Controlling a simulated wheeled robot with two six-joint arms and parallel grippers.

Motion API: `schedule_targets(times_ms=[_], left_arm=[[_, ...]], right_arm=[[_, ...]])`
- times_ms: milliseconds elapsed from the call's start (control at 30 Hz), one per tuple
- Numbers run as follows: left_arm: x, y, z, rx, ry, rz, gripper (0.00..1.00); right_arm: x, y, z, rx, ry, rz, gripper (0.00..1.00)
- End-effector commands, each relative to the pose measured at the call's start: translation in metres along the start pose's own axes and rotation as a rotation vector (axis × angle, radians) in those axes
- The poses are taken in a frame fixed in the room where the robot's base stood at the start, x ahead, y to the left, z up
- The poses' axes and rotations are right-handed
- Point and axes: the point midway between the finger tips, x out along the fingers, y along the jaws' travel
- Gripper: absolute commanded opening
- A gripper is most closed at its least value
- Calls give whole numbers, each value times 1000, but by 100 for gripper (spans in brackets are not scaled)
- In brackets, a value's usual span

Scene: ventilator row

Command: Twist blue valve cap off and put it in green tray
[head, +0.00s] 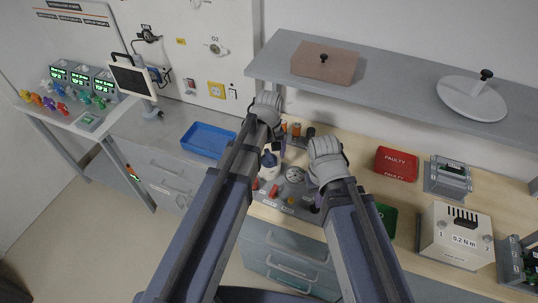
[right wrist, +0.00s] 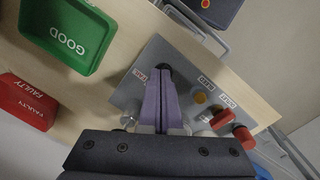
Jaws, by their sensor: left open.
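The valve panel (head: 290,200) is a grey block on the bench with red and orange knobs and a round gauge. A dark blue cap-like part (head: 269,159) shows on a white body below my left gripper (head: 274,146); I cannot be sure it is the valve cap. The left gripper is open above the panel's left side. My right gripper (head: 317,193) points down at the panel's right side. In the right wrist view its lavender fingers (right wrist: 162,90) are close together, beside a dark knob (right wrist: 165,71); what lies between them is hidden. The green tray (head: 388,232) also shows in that view (right wrist: 98,55), marked GOOD.
A red FAULTY tray (head: 397,164) sits behind the green one. A torque box (head: 456,234) and a grey device (head: 447,177) stand to the right. A blue tray (head: 207,139) lies left. A grey shelf (head: 400,86) overhangs the bench behind my grippers.

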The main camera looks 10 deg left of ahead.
Motion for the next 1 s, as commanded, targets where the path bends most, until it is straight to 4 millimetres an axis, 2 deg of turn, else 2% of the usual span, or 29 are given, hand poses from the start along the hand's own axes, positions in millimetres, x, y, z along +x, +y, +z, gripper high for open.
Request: schedule_targets(times_ms=[100,867,900,1000], left_arm=[[-1,0,0,0,0,0,100],[-1,0,0,0,0,0,14],[-1,0,0,0,0,0,64],[-1,0,0,0,0,0,53]], right_arm=[[-1,0,0,0,0,0,0],[-1,0,0,0,0,0,0],[-1,0,0,0,0,0,0],[-1,0,0,0,0,0,0]])
